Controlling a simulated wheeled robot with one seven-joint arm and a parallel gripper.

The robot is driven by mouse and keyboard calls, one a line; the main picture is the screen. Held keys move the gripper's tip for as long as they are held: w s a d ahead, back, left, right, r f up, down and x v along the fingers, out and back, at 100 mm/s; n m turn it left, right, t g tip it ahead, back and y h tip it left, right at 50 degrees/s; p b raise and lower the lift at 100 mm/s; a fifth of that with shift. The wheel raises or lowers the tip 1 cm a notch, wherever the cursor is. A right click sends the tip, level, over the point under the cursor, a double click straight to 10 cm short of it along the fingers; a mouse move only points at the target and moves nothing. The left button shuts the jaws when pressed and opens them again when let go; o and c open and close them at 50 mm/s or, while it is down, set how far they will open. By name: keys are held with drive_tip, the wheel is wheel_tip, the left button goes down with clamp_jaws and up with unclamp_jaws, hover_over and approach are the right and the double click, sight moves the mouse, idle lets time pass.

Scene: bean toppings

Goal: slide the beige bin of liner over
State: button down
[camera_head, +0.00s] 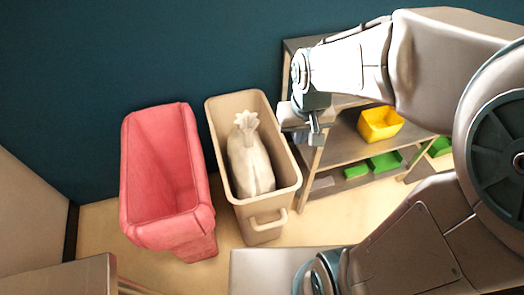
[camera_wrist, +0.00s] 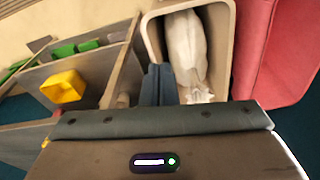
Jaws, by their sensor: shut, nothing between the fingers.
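The beige bin (camera_head: 275,190) stands upright on the floor against the teal wall, with a white tied liner bag (camera_head: 250,165) inside it. It has a loop handle on its near side. My gripper (camera_head: 313,138) is shut and empty, close to the bin's right rim near its back end. In the wrist view, the shut fingers (camera_wrist: 158,85) lie over or beside the bin's rim (camera_wrist: 147,42), next to the white bag (camera_wrist: 185,45). I cannot tell whether they touch the bin.
An empty red bin (camera_head: 165,230) stands just left of the beige bin with a narrow gap. A shelf unit (camera_head: 345,148) with a yellow bin (camera_head: 380,124) and green trays (camera_head: 385,161) stands close on the right. Some floor (camera_head: 325,215) in front of the shelf is clear.

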drive_tip(key=w+a+f+n+g+b, duration=0.1)
drive_tip(key=w+a+f+b, duration=0.15)
drive_tip(key=f, duration=0.55)
drive_tip(key=w+a+f+b, duration=0.2)
drive_tip(key=a+f+b, duration=0.2)
drive_tip(key=f, duration=0.4)
drive_tip(key=w+a+f+n+g+b, duration=0.1)
drive_tip(key=w+a+f+b, duration=0.15)
drive_tip(key=f, duration=0.45)
drive_tip(key=s+f+b, duration=0.3)
drive_tip(key=s+f, duration=0.2)
drive_tip(key=f, duration=0.5)
drive_tip(key=shift+d+f+b, duration=0.2)
drive_tip(key=shift+b, duration=0.15)
